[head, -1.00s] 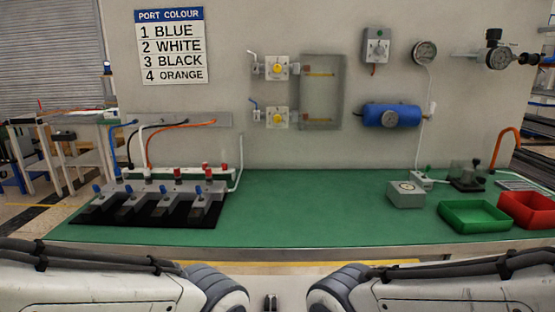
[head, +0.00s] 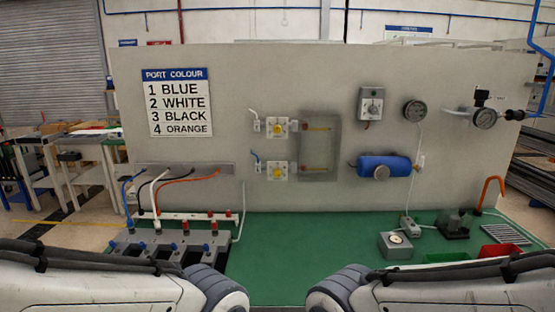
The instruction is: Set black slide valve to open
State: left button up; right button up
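Blue, white, black and orange hoses come down from a wall strip; the black hose (head: 138,193) drops behind the white manifold bar (head: 180,216). I cannot tell which valve it feeds, nor any slider's position. The port colour sign (head: 178,102) lists 3 as black. My forearms enter at the bottom left and right; neither gripper is in view.
The green bench top (head: 300,250) is clear in the middle. At right stand a grey box with a dial (head: 395,245), a dark device (head: 452,224) and red (head: 503,255) and green (head: 446,257) bins. A blue tank (head: 384,167) and gauges hang on the wall.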

aim_at(519, 116)
jog(key=z, duration=1.3)
